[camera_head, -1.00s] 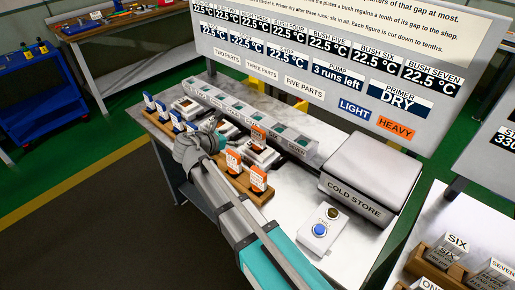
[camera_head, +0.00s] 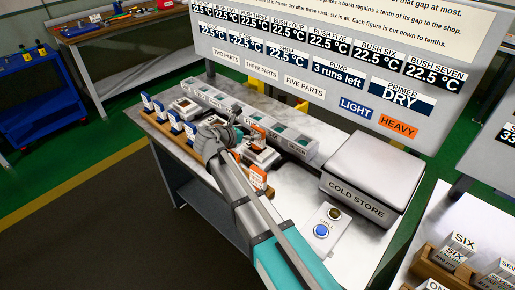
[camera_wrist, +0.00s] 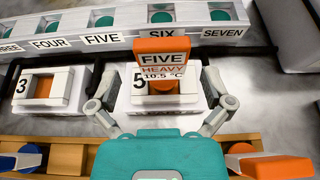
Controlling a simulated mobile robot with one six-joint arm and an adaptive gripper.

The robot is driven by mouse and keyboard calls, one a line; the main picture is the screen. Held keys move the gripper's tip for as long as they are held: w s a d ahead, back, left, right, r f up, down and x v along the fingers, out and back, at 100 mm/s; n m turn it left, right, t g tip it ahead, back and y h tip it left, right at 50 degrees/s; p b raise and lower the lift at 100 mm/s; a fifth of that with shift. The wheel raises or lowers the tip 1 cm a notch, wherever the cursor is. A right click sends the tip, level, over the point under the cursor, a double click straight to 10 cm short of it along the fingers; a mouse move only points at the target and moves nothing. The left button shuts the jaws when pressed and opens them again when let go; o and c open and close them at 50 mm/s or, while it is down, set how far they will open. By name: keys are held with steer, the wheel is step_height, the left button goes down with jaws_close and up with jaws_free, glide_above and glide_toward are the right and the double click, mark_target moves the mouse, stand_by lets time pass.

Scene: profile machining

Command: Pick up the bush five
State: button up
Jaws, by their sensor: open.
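In the wrist view a rack slot labelled FIVE (camera_wrist: 102,39) holds a teal round piece (camera_wrist: 104,20), beyond my fingertips. Nearer, a white block marked 5 (camera_wrist: 185,101) carries an orange piece (camera_wrist: 163,86) with an upright card (camera_wrist: 163,59) reading FIVE, HEAVY, 10.5 °C. My gripper (camera_wrist: 160,92) is open, its two fingers apart on either side of this block, with nothing held. In the head view my gripper (camera_head: 228,122) is over the middle of the bench, and the orange card (camera_head: 257,132) stands just right of it.
A white block marked 3 (camera_wrist: 22,88) sits to the left. Wooden holders (camera_wrist: 68,158) with blue and orange pieces lie nearer. The cold store (camera_head: 366,182) and a button box (camera_head: 326,224) stand at the bench's right. The rack (camera_head: 218,98) runs along the back.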

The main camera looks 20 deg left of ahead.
mark_target(256, 129)
steer(key=shift+b+x, duration=0.95)
steer(key=shift+x, duration=1.7)
steer(key=shift+d, duration=0.1)
steer(key=c, duration=1)
steer(key=shift+r, duration=0.2)
